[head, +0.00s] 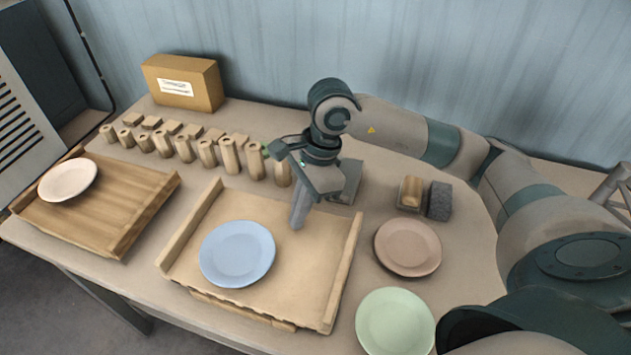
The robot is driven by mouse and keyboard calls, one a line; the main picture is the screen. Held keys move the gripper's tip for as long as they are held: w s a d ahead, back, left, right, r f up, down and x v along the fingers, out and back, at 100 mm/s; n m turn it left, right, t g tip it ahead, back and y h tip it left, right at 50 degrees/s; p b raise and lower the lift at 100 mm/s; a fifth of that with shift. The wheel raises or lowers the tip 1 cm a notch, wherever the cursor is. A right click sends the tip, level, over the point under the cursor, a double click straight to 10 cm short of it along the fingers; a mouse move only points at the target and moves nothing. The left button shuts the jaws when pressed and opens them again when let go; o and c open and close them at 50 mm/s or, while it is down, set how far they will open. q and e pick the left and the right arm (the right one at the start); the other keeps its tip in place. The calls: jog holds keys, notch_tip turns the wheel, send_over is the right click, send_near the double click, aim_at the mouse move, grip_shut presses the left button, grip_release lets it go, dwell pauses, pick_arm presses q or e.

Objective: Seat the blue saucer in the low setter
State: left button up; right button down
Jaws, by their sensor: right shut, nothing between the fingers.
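The blue saucer (238,253) lies face up inside a pale wooden tray with raised side rails (342,268), left of the tray's middle. This tray looks like a low setter. My right gripper (298,222) points down over the tray's far right part, to the right of the saucer and apart from it. Its fingers are shut with nothing between them. Whether the fingertips touch the tray cannot be told. My left gripper is not in view.
A darker wooden tray (125,195) with a cream saucer (68,180) stands at the left. A pink saucer (407,248) and a green saucer (395,321) lie to the right. Several wooden posts (207,152), a cardboard box (184,83) and a grey block (439,200) stand behind.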

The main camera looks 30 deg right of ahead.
jog(key=b+v, duration=0.1)
jog(key=v, duration=0.8)
jog(key=shift+r, duration=0.25)
jog(key=shift+w+a, duration=0.1)
